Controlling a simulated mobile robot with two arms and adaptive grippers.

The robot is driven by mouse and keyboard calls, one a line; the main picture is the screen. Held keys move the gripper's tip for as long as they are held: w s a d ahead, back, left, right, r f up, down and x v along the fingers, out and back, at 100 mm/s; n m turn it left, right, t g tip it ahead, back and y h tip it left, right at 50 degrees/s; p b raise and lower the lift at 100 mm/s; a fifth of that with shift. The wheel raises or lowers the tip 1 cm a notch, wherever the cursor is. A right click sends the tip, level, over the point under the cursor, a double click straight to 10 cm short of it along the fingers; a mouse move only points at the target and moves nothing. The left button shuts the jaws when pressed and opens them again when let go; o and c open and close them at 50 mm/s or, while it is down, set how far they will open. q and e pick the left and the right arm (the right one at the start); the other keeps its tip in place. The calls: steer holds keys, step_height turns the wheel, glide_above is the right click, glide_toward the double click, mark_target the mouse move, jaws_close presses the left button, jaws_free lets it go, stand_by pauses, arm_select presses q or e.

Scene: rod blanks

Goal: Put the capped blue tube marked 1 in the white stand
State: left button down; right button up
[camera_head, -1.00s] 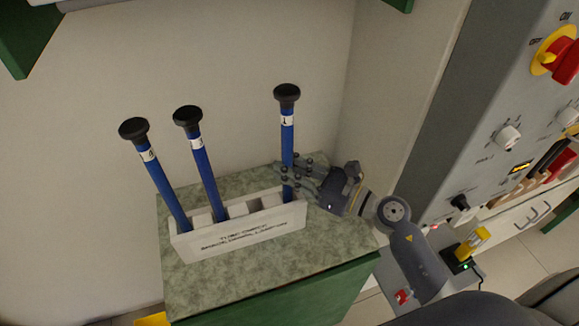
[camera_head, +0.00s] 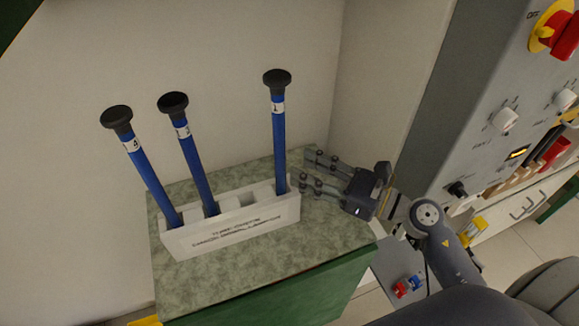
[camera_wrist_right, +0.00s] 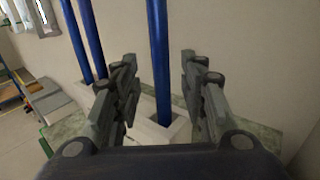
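The capped blue tube marked 1 (camera_head: 279,140) stands nearly upright in the right end slot of the white stand (camera_head: 235,235). It has a black cap. My right gripper (camera_head: 311,174) is open just right of this tube, apart from it. In the right wrist view the tube (camera_wrist_right: 160,65) stands beyond and between the spread fingers (camera_wrist_right: 160,90), with its foot in the stand (camera_wrist_right: 150,130). Two more capped blue tubes, one marked 4 (camera_head: 150,175) and one with a hard-to-read label (camera_head: 195,165), lean in the stand's left slots. My left gripper is not in view.
The stand sits on a green speckled cabinet top (camera_head: 200,275) against a pale wall. A grey control panel (camera_head: 470,110) with knobs and a red switch (camera_head: 562,35) rises at the right. The cabinet top is bare in front of the stand.

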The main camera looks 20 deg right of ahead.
steer(key=shift+b+v, duration=0.85)
steer(key=shift+v, duration=1.8)
